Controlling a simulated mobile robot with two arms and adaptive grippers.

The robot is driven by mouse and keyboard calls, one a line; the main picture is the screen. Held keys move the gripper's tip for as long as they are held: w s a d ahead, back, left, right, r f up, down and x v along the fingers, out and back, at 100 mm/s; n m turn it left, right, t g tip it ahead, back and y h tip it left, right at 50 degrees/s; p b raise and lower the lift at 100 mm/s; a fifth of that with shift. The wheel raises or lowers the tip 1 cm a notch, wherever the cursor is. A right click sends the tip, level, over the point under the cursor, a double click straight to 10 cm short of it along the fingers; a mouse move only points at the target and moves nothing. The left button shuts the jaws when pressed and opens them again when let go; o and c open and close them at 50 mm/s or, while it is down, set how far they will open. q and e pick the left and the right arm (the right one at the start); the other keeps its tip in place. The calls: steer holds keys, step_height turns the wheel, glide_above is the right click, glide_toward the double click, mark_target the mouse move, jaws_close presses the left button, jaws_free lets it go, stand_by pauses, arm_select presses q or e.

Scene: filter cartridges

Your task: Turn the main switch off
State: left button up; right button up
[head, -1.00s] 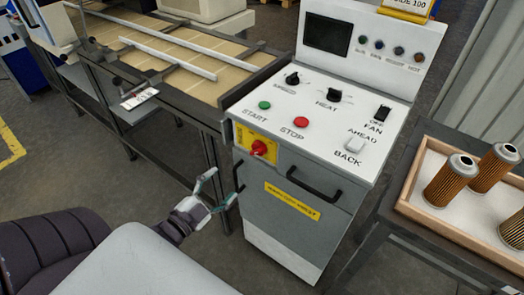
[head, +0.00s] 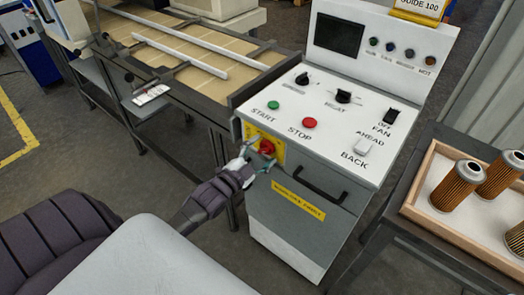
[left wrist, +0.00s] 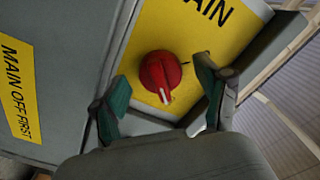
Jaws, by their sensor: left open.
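The main switch (head: 267,147) is a red rotary knob on a yellow plate (left wrist: 205,50) marked MAIN, on the front of the grey machine cabinet. In the left wrist view the red knob (left wrist: 160,74) shows a white pointer mark at its lower edge. My left gripper (head: 258,155) is open in front of the switch. In the left wrist view its two teal-tipped fingers (left wrist: 162,98) stand on either side of the knob, apart from it. My right gripper does not show.
The control panel (head: 340,105) above has a green START button (head: 273,105), a red STOP button (head: 310,123), knobs and rocker switches. A black handle (head: 320,186) sits right of the switch. A wooden tray (head: 450,232) with filter cartridges stands at the right.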

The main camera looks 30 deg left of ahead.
arm_select(q)
steer(key=c, duration=1.2)
steer(key=shift+o, duration=0.2)
